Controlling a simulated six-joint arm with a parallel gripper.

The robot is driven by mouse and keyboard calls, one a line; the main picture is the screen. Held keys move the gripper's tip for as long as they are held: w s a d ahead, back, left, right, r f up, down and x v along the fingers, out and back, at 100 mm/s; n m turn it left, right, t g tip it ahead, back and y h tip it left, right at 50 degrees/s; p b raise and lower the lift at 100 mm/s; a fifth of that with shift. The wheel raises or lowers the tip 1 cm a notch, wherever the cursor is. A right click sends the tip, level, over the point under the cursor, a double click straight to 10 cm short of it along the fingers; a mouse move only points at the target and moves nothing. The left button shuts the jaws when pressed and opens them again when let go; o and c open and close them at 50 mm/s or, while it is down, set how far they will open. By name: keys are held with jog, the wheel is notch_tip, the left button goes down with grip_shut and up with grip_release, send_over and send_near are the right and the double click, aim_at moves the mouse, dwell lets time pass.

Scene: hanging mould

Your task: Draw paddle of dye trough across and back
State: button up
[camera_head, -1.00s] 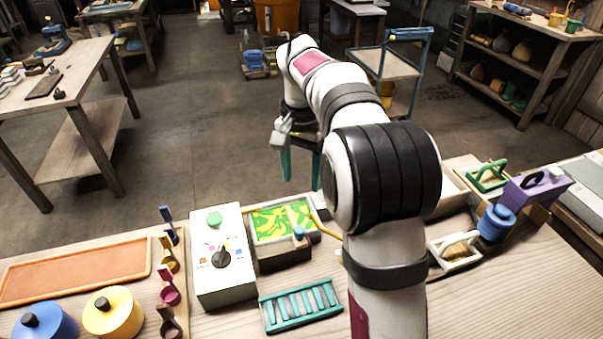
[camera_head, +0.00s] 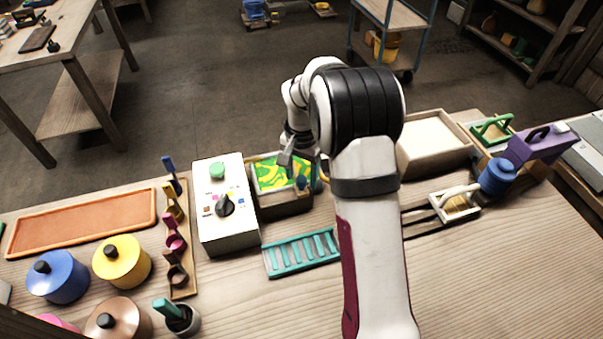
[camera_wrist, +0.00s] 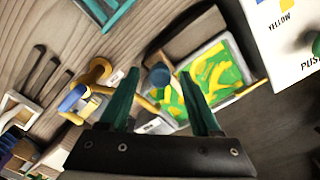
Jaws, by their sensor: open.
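The dye trough (camera_head: 284,206) stands right of the white control box, with green and yellow swirled dye (camera_head: 268,172) in it. A paddle knob (camera_head: 301,183), round and blue, sits at the trough's near right part. In the wrist view the blue knob (camera_wrist: 158,76) shows beside the dye (camera_wrist: 213,72), and a pale bar lies across the trough. My gripper (camera_wrist: 158,73) is open. Its teal fingers point toward the trough, and the knob appears between their tips. I cannot tell the remaining distance. In the head view my arm partly hides the trough's right side.
The white control box (camera_head: 230,239) with a green button and black dial stands close left of the trough. A teal slatted rack (camera_head: 301,254) lies in front. A yellow pipe (camera_wrist: 148,104) is near my left finger in the wrist view. Lidded pots stand left.

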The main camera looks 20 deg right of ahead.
grip_shut()
dwell(1.4)
